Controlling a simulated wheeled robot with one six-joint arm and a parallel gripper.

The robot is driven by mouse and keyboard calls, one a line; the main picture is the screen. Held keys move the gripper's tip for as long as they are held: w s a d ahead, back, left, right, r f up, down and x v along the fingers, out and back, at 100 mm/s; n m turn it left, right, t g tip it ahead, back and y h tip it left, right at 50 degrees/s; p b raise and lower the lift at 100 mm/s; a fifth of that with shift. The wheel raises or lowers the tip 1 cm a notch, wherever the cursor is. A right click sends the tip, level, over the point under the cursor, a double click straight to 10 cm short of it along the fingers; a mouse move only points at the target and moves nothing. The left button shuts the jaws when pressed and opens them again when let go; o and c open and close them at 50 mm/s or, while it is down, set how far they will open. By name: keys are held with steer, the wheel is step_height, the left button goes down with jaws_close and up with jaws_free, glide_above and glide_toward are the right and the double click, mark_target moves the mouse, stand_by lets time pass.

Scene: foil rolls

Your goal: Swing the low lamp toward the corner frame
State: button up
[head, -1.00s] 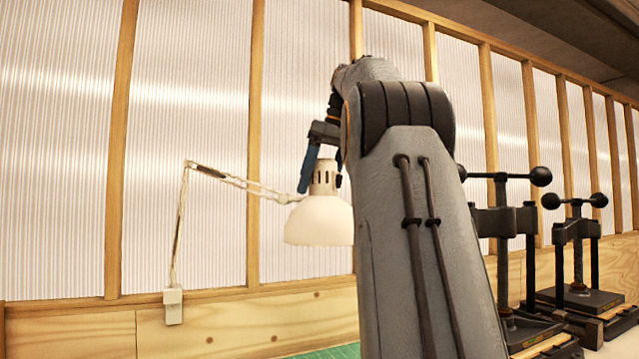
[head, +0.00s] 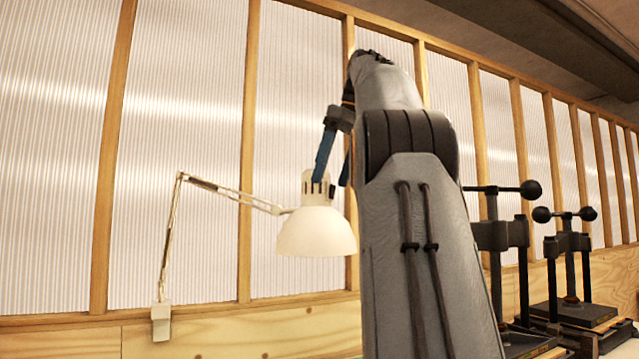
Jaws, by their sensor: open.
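The low lamp (head: 316,232) has a cream dome shade and a slotted neck. It hangs from a thin jointed arm (head: 222,190) that runs left to a bracket (head: 161,322) on the wooden wall base. My gripper (head: 332,178) is open, with its blue fingers pointing down at the lamp's neck. One finger shows in front of the neck and the other at its right side, partly hidden by my arm. I cannot tell whether the fingers touch the neck. Which part of the wall framing is the corner frame is not clear.
Ribbed translucent panels between wooden posts (head: 246,150) stand behind the lamp. Two black presses with ball-ended handles stand at the right, one nearer (head: 500,235) and one farther (head: 568,255). My arm covers the middle of the view. The space left of the lamp's shade is open.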

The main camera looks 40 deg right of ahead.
steer(key=s+d+b, duration=0.1)
steer(key=s, duration=0.6)
steer(key=shift+s+d+b, duration=0.15)
steer(key=shift+d+b, duration=0.1)
steer(key=shift+b, duration=0.15)
